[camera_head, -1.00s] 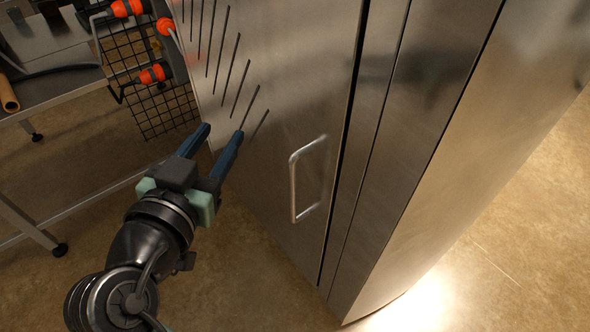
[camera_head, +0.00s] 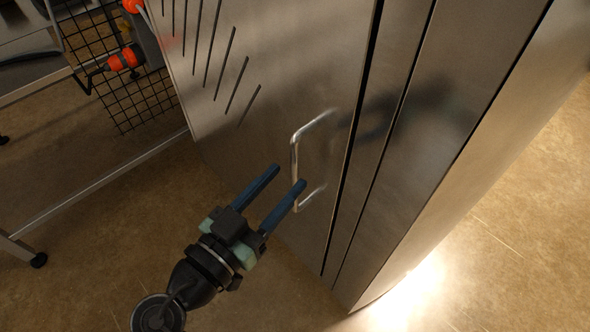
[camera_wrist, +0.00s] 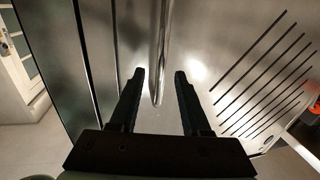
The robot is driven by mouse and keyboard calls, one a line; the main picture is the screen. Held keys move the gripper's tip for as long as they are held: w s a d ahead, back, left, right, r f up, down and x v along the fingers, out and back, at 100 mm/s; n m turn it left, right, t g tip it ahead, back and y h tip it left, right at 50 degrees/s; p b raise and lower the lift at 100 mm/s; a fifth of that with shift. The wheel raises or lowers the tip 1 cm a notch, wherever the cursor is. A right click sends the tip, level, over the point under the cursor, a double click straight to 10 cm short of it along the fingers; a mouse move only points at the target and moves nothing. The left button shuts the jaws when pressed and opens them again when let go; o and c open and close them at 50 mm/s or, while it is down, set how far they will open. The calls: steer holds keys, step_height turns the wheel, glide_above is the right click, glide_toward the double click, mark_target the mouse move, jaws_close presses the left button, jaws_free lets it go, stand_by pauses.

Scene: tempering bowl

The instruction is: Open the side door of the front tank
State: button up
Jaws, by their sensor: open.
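The front tank's side door (camera_head: 250,120) is a brushed steel panel with slanted vent slots, and it looks shut, with a dark seam along its right edge. Its handle (camera_head: 295,160) is a bright metal bar near that edge. My gripper (camera_head: 287,174) is open and empty at the lower part of the handle. One blue finger overlaps the handle in the head view, and I cannot tell whether they touch. In the wrist view the handle (camera_wrist: 160,60) comes down between the lines of the two dark fingers (camera_wrist: 158,76), its lower end near the fingertips.
A black wire basket (camera_head: 125,80) with orange-handled tools (camera_head: 125,58) hangs left of the door. A wheeled table frame (camera_head: 100,167) stands at the left. Tan floor (camera_head: 90,230) is clear below the door and at the right.

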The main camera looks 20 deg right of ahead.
mark_target(293, 171)
steer(key=shift+b+x, duration=0.35)
steer(key=shift+x, duration=1.75)
jaws_close()
